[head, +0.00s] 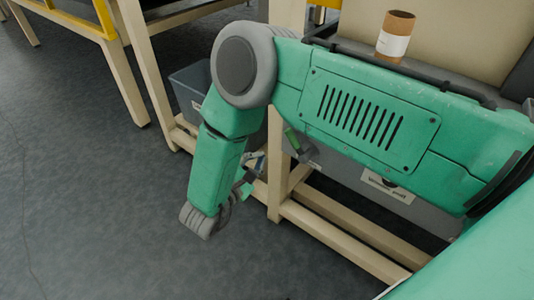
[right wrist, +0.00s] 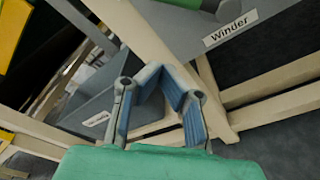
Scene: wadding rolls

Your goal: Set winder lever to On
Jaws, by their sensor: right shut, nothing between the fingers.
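The grey winder housing (right wrist: 185,32) with its "Winder" label (right wrist: 230,28) fills the top of the right wrist view, beyond my fingers. My left gripper is not in view.
Beige frame legs and rails (head: 335,228) stand around the housing. A grey bin (head: 188,88) sits behind my right arm, and also shows in the right wrist view (right wrist: 85,112). A cardboard roll (head: 395,38) stands at the top. The floor at left is clear.

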